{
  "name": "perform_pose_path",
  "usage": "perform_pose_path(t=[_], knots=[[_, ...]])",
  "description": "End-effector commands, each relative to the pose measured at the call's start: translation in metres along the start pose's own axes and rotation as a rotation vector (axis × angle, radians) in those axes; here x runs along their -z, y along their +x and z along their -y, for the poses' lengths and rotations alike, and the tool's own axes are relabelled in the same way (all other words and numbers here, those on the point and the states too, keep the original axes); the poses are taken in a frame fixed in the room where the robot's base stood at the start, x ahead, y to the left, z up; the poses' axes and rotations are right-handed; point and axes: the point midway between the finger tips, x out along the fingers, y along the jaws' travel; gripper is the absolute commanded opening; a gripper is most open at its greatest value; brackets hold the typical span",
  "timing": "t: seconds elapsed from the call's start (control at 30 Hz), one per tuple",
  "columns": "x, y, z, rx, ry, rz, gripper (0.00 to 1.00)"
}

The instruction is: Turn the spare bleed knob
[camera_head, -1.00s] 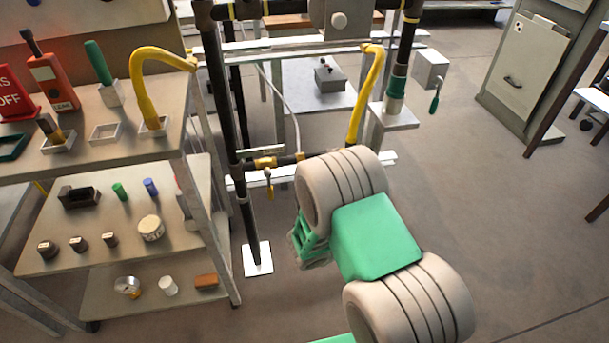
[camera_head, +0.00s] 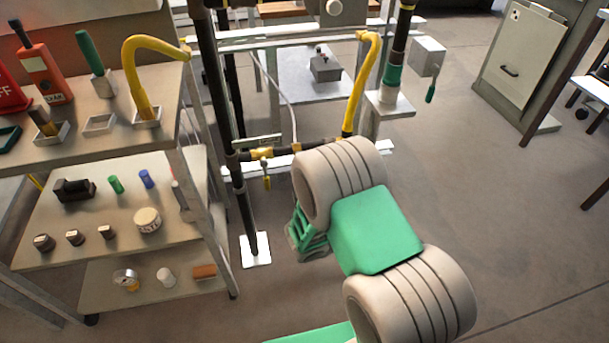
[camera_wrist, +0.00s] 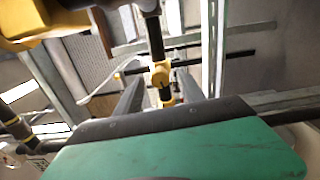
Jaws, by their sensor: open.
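I cannot tell for sure which part is the spare bleed knob; nothing readable marks it. A yellow valve fitting with a small hanging lever (camera_head: 266,175) sits on the low black pipe in the head view. A yellow fitting (camera_wrist: 161,74) on a dark pipe shows between my fingers in the wrist view; contact cannot be made out. My gripper (camera_wrist: 157,82) is open, with its two dark fingers apart. In the head view my arm hides most of it.
A shelf cart (camera_head: 185,180) stands on the left with tools, several small dark caps and a round tin (camera_head: 147,220). A yellow hose (camera_head: 366,85) runs down to the low pipe. A grey box (camera_head: 326,68) stands behind. The floor on the right (camera_head: 470,200) is clear.

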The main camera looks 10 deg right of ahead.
Motion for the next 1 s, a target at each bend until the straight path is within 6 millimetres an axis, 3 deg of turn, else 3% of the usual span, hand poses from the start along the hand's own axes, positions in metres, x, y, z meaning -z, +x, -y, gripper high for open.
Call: perform_pose_path(t=[0.5, 1.0], knots=[[0.000, -0.065, 0.002, -0.001, 0.000, -0.001, 0.47], [-0.001, -0.071, 0.001, 0.001, 0.000, 0.001, 0.47]])
